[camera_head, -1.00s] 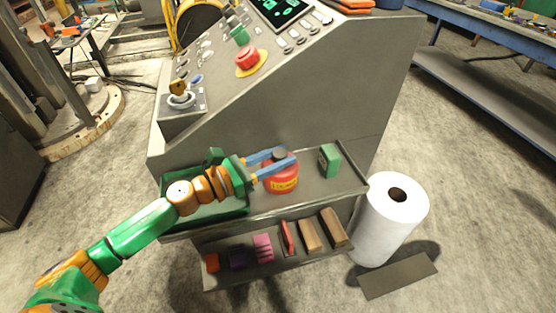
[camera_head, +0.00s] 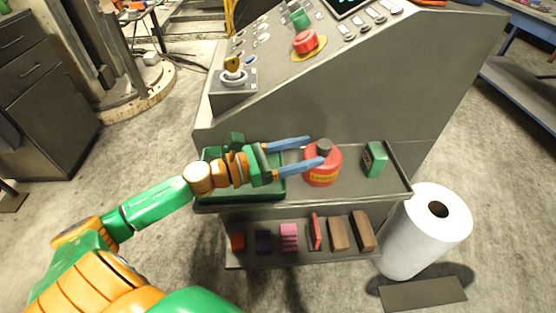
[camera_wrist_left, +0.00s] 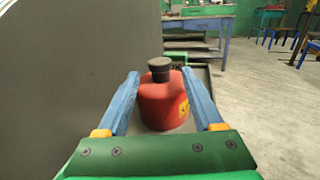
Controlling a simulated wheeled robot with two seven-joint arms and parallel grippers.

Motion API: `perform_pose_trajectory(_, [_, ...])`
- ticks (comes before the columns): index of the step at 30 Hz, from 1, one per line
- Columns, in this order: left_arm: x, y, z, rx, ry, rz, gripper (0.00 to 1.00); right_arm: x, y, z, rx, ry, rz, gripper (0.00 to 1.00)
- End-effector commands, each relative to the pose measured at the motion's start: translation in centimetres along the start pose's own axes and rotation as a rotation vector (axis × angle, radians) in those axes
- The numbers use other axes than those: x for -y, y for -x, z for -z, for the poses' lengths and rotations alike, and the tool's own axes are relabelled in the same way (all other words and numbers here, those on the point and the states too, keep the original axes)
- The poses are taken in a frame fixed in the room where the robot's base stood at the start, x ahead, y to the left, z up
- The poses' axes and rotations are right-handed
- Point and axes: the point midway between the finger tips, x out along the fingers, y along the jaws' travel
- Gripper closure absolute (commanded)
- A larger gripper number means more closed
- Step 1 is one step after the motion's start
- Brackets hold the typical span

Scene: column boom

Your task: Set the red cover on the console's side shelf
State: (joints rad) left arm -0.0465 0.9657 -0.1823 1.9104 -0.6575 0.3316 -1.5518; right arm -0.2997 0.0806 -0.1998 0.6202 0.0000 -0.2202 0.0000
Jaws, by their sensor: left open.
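The red cover (camera_head: 321,172), a rounded red body with a dark knob on top and a yellow label, stands upright on the console's side shelf (camera_head: 350,192). My left gripper (camera_head: 315,151) is open, coming from the left, its blue fingers reaching to the cover's left and upper side. In the left wrist view the cover (camera_wrist_left: 163,108) shows between the two spread fingers, with a gap visible on each side. I cannot tell how far the fingertips reach along it. My right gripper is in neither view.
A green tray (camera_head: 240,197) lies on the shelf's left part, under my left gripper. A small green box (camera_head: 375,159) stands right of the cover. Several blocks stand on the lower shelf (camera_head: 300,260). A white roll (camera_head: 420,240) stands on the floor at right. The sloped console (camera_head: 345,110) rises behind.

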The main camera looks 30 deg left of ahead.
Motion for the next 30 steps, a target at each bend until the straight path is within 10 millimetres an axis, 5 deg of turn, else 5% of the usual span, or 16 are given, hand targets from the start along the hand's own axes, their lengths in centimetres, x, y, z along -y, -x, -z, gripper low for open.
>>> perform_pose_trajectory(13, [0.1,6.8,0.0,0.000,0.001,0.002,0.32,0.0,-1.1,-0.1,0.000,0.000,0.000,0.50])
perform_pose_trajectory(30, [0.1,7.6,-0.2,-0.001,-0.003,0.002,0.32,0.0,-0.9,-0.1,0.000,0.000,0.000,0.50])
